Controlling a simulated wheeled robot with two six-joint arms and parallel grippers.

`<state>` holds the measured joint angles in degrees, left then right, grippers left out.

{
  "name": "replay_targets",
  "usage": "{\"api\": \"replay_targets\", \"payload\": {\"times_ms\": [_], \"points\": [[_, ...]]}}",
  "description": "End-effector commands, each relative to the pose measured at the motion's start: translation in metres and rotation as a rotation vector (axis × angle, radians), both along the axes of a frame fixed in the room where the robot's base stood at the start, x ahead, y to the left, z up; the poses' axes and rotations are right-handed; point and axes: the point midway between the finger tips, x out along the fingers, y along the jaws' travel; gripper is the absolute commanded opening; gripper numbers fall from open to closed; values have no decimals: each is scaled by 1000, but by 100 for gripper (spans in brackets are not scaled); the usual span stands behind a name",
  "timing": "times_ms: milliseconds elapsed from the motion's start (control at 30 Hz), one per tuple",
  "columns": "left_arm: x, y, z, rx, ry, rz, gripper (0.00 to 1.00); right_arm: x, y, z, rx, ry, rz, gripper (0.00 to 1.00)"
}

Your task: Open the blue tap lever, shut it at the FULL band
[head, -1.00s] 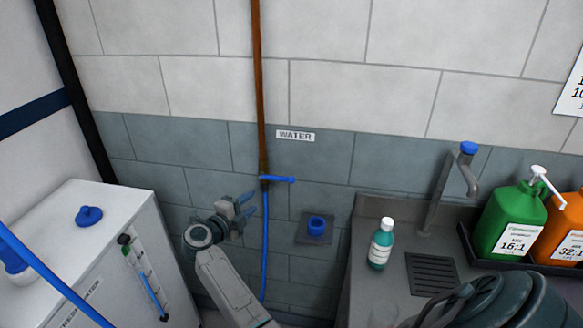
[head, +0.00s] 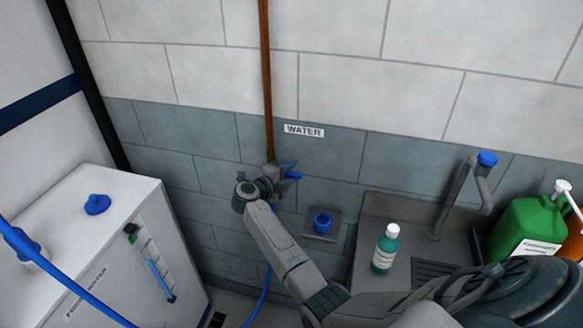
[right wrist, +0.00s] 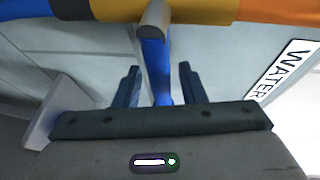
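The blue tap lever (head: 293,174) sticks out to the right, across the copper pipe (head: 266,90) under the WATER sign. My right gripper (head: 281,177) is at the tap. In the right wrist view the lever (right wrist: 156,65) lies between its two open fingers (right wrist: 160,87), with gaps on both sides, so it is not clamped. The white water tank (head: 185,250) at left has a sight gauge (head: 153,262) with blue in its lower part and a green mark near the top. I cannot read a FULL word. My left gripper is not in view.
A blue hose (head: 265,285) hangs below the tap. A blue socket (head: 322,222) sits on the wall to the right. A teal bottle (head: 386,247), a grey faucet (head: 463,195) and a green jug (head: 525,228) stand at the counter. A blue cap (head: 97,204) tops the tank.

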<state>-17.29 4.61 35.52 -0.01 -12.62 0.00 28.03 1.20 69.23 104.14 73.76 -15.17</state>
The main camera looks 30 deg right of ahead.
Motion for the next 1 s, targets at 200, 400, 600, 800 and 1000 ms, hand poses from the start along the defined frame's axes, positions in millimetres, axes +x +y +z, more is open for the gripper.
{"api": "replay_targets", "payload": {"times_ms": [200,400,600,800,1000], "points": [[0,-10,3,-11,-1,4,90,3,-10,-2,1,-1,0,37],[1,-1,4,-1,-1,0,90,3,-10,-2,1,-1,0,37],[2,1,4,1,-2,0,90,3,-10,-2,1,-1,0,0],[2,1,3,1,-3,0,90,3,-9,-3,1,0,0,0],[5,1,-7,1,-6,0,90,13,-9,-4,-14,17,0,0]]}}
